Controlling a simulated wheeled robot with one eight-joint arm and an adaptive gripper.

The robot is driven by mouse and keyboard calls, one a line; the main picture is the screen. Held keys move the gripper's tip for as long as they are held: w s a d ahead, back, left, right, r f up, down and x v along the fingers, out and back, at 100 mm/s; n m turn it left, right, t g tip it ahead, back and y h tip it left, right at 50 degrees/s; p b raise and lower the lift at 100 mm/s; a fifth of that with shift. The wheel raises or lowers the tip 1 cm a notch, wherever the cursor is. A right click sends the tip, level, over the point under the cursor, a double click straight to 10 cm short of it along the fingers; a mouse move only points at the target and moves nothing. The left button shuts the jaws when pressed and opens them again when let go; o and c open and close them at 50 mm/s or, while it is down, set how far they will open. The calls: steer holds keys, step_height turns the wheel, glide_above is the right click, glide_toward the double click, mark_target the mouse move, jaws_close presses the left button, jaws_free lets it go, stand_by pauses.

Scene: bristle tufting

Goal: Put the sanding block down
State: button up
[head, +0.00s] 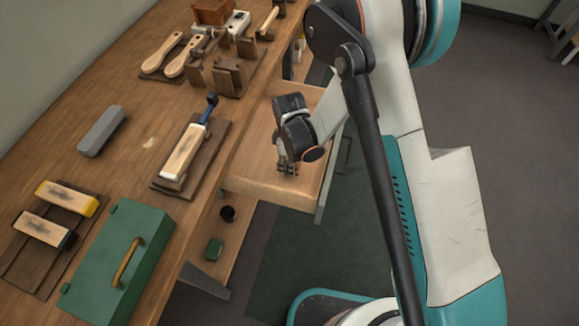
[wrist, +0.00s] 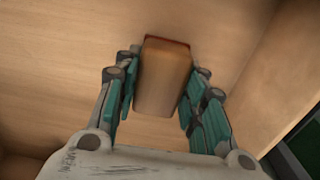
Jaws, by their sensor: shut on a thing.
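My gripper (head: 287,167) points down inside an open wooden drawer (head: 268,194) at the bench's front edge. In the wrist view my gripper (wrist: 160,95) is shut on the sanding block (wrist: 163,85), a tan block with a reddish-brown far end. The teal finger pads lie along its left and right sides. The pale drawer floor lies beneath it; I cannot tell whether the block touches it. In the head view the block is hidden by the fingers, or too small to make out.
On the bench, a green box (head: 112,262) with a brass handle stands near the front. A wooden brush (head: 182,155) lies on a dark board beside the drawer. A grey block (head: 102,130) lies further back. Drawer walls surround my gripper; the drawer floor around the block looks bare.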

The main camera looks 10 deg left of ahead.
steer(key=shift+f, duration=1.05)
steer(key=shift+f, duration=0.1)
steer(key=o, duration=1.2)
step_height(320, 180, up, 12)
steer(key=p, duration=0.4)
steer(key=shift+r, duration=0.2)
